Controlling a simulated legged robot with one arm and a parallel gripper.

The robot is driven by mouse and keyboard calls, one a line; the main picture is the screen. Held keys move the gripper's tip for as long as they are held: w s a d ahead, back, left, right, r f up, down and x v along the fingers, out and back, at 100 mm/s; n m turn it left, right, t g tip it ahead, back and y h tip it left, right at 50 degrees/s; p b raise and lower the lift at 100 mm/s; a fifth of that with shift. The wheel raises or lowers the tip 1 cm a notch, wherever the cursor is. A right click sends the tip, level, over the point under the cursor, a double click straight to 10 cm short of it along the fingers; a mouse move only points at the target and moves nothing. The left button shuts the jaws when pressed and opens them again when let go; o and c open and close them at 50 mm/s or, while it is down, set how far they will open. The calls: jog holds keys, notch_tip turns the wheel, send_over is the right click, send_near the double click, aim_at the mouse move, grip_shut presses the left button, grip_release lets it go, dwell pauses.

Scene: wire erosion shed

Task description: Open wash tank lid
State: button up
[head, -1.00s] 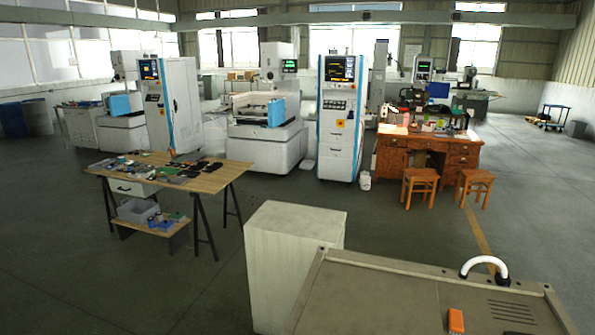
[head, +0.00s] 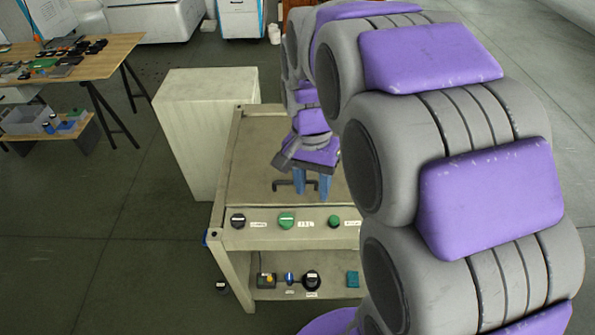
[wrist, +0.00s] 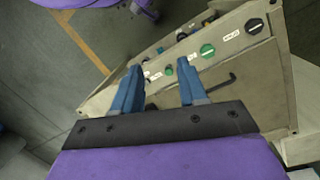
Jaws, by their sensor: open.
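A beige tank-like unit stands ahead of me in the head view, with a flat, level top panel (head: 250,170) that looks like the lid, lying shut. A dark bar handle (head: 283,185) sits near the panel's front edge; its bent end (wrist: 222,83) shows in the wrist view. My gripper (head: 312,195) points down over the handle, its two blue fingers apart. In the wrist view the open fingers (wrist: 160,66) hide part of the bar. I cannot tell whether they touch it. My arm hides the unit's right side in the head view.
Green knobs (head: 286,220) and a black knob (head: 238,220) line the front edge below the handle. A lower shelf (head: 300,292) holds small parts. A pale box (head: 190,130) stands close left of the unit. A wooden table (head: 105,55) is farther left; floor between is clear.

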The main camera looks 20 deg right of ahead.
jog(key=w+d+f+m, duration=0.2)
jog(key=w+f+m, duration=0.15)
jog(key=w, duration=0.55)
jog(key=w+d+f+m, duration=0.3)
jog(key=w+m, duration=0.2)
jog(key=w, duration=0.4)
jog(key=w+d+f+m, duration=0.25)
jog(key=w+m, duration=0.25)
jog(key=w, duration=0.4)
jog(key=s+f, duration=0.1)
jog(key=f, duration=0.5)
jog(key=s+a+f+b, duration=0.1)
jog(key=f, duration=0.4)
jog(key=s+f, duration=0.1)
jog(key=f, duration=0.5)
jog(key=shift+s+a+f+b, duration=0.3)
jog(key=shift+a+f, duration=0.05)
grip_shut()
